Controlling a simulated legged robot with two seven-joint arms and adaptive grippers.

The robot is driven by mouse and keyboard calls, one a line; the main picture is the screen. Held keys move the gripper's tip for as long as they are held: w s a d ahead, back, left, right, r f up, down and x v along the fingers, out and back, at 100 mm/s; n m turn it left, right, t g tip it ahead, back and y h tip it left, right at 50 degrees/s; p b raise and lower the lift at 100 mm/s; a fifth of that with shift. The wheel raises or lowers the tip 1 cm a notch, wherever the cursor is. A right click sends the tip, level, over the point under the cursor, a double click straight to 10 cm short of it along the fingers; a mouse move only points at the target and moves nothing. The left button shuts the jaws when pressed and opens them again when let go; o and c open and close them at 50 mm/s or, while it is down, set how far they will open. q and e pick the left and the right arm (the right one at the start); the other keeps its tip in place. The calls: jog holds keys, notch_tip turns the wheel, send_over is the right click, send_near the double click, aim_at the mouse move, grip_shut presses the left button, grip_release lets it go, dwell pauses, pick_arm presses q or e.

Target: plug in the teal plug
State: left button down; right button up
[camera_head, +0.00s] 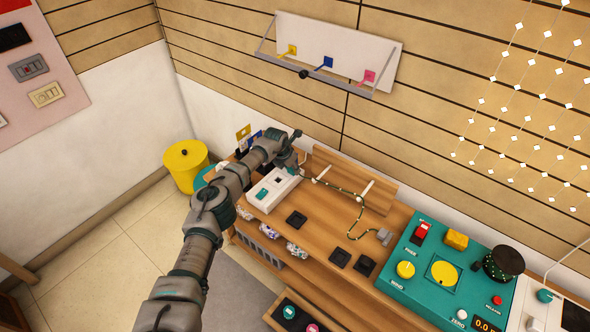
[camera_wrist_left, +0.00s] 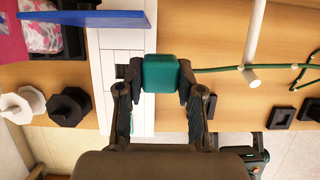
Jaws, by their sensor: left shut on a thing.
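My left gripper (camera_wrist_left: 159,88) is shut on the teal plug (camera_wrist_left: 160,73), one finger on each side of it in the left wrist view. A green cord (camera_wrist_left: 222,68) runs from the plug to the right past a white peg (camera_wrist_left: 252,50). The white socket strip (camera_wrist_left: 108,60) lies beside and partly behind the plug. In the head view my left gripper (camera_head: 291,153) is over the far end of the strip (camera_head: 284,192), and the plug is hard to make out there. I cannot tell whether plug and strip touch. My right gripper is not in view.
White pegs (camera_head: 367,188) stand on the wooden bench, with the cord strung past them to a grey block (camera_head: 383,236). Black square pieces (camera_head: 296,218) lie in front. A teal control panel (camera_head: 440,262) fills the right end. A yellow bin (camera_head: 186,165) stands left.

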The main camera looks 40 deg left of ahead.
pick_arm(q)
jog(key=s+a+r, duration=0.2)
jog(key=a+r, duration=0.1)
jog(key=a, duration=0.3)
jog(key=shift+s+a, duration=0.15)
jog(key=shift+s, duration=0.1)
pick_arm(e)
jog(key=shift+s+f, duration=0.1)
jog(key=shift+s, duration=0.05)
pick_arm(q)
jog(key=shift+r, duration=0.1)
dwell(0.4)
